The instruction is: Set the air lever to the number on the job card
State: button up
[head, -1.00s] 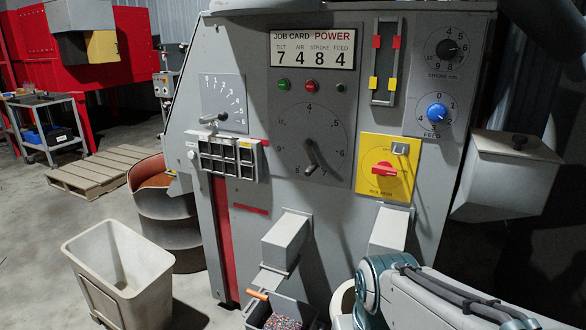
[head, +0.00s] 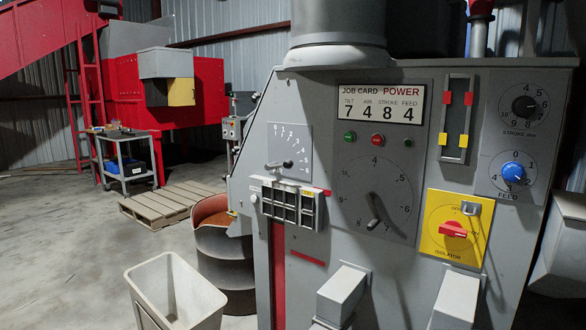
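The job card (head: 381,104) at the top of the grey machine panel reads TILT 7, AIR 4, STROKE 8, FEED 4. Left of centre, a light plate (head: 291,143) carries an arc of small numbers starting from 0. A short lever (head: 279,165) on it points left, with a dark hub at its right end. A larger dial (head: 374,196) in the middle has a grey lever (head: 374,212) pointing down near 7. I see no word naming either as the air lever. My gripper is out of view.
A STROKE knob (head: 524,106), blue FEED knob (head: 512,172) and red isolator handle (head: 453,229) sit on the right. A black-windowed box (head: 287,204) juts out below the light plate. A pale bin (head: 175,292) and brown drum (head: 223,262) stand left; two chutes protrude below.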

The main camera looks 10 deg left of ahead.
aim_at(288, 164)
jog(key=u, duration=1.45)
jog(key=i, duration=1)
jog(key=z, duration=1.25)
